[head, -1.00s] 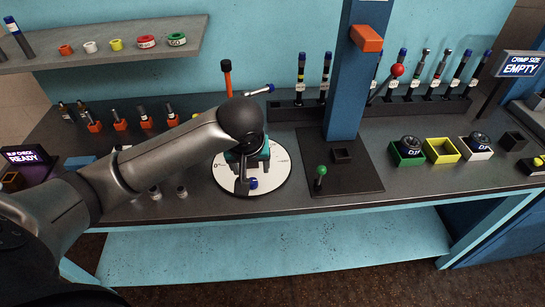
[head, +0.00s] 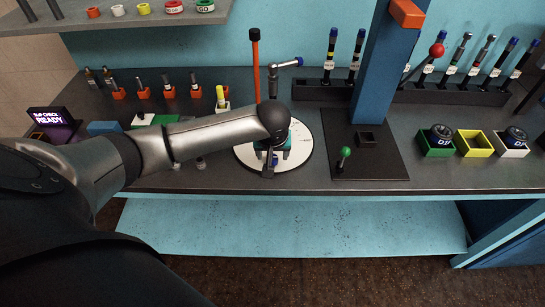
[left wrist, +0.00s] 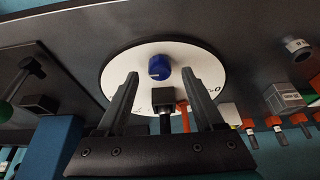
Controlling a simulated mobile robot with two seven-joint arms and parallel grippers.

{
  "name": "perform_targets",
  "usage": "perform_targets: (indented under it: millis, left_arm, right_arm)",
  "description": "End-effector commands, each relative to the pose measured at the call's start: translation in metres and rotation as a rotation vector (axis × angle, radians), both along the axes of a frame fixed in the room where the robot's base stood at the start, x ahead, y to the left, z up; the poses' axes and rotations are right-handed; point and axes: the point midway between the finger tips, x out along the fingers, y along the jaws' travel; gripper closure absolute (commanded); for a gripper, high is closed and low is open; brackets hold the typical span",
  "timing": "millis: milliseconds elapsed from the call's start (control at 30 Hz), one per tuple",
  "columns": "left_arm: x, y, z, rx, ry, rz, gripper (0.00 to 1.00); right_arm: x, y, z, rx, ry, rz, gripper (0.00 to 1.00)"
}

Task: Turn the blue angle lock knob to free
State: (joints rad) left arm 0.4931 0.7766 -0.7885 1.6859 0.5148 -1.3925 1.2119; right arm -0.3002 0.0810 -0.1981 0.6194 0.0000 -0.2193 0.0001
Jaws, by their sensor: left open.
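The blue knob (left wrist: 159,67) stands on a round white dial plate (left wrist: 118,62) with markings; a light line crosses its top. My left gripper (left wrist: 160,74) is open in the left wrist view. Its two fingers point towards the plate, one on each side of the knob in the picture, and the knob appears beyond the tips, apart from them. In the head view my left gripper (head: 270,163) hangs over the front of the dial plate (head: 303,142), and my arm hides much of it. Only a bit of blue shows there by the fingers. My right gripper is not in view.
An orange post (head: 255,65) rises behind the dial. A blue column (head: 379,75) and a green-knobbed lever (head: 345,153) stand to its right. Farther right are green (head: 434,151) and yellow (head: 474,152) bins. Hose fittings in orange holders (head: 144,94) stand at the back left.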

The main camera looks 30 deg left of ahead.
Motion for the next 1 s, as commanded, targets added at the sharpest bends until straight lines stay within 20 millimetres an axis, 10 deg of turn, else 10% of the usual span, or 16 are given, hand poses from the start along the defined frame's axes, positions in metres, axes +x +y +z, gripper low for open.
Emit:
perform_targets:
  millis: [467,1000]
  left_arm:
    - [0.0047,0.0028,-0.0125,0.001,-0.001,-0.001,0.31]
    - [0.0044,0.0027,-0.0123,0.000,0.000,0.000,0.90]
  right_arm:
    - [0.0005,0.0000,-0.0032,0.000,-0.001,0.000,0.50]
    - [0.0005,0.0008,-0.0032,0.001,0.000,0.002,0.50]
